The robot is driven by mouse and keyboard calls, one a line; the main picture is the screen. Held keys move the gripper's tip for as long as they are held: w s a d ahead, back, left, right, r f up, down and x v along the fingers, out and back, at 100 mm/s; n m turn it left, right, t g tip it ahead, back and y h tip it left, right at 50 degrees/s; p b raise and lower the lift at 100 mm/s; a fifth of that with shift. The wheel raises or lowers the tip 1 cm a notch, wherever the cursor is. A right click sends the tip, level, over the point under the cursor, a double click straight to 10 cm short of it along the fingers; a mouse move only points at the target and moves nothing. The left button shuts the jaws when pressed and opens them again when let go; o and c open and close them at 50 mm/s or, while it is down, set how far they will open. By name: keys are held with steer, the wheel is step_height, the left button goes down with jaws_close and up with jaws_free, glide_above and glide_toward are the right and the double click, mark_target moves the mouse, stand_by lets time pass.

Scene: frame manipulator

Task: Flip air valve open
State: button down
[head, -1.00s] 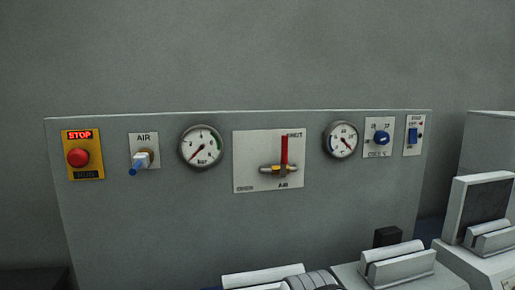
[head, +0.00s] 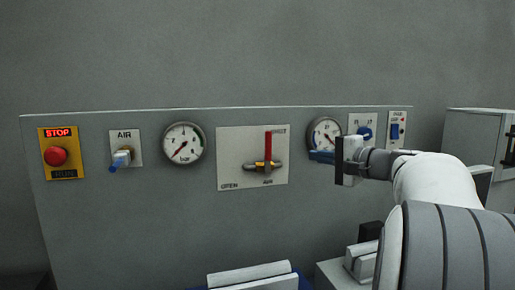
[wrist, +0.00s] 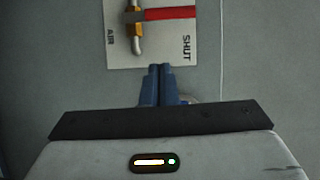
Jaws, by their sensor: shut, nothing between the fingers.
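The air valve's red handle (head: 268,144) points straight up towards the upper right label on its white plate (head: 234,150); that label reads SHUT in the wrist view. The brass valve body (head: 263,167) lies across the handle's lower end, and OPEN is printed at lower left. In the wrist view the plate is turned sideways, and the red handle (wrist: 170,13) points right. My gripper (head: 321,156) is to the right of the plate, with its blue fingers pointing left. They are shut and empty, apart from the handle. The fingers also show in the wrist view (wrist: 162,85), just below the plate.
The right gauge (head: 325,131) is partly behind my gripper. A blue knob (head: 365,132) and switch (head: 395,131) are further right. The left gauge (head: 182,143), AIR toggle (head: 121,158) and red STOP button (head: 55,156) are left. The panel just left of the handle is clear.

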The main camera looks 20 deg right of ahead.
mark_target(268, 152)
steer(key=shift+d+r+t, duration=0.5)
steer(key=shift+d+r, duration=0.35)
steer(key=shift+d, duration=0.05)
steer(key=shift+w, duration=0.1)
steer(key=w+a+p, duration=0.3)
steer(key=w+a, duration=0.5)
steer(key=shift+p, duration=0.35)
steer(key=shift+a, duration=0.15)
steer(key=shift+w, duration=0.1)
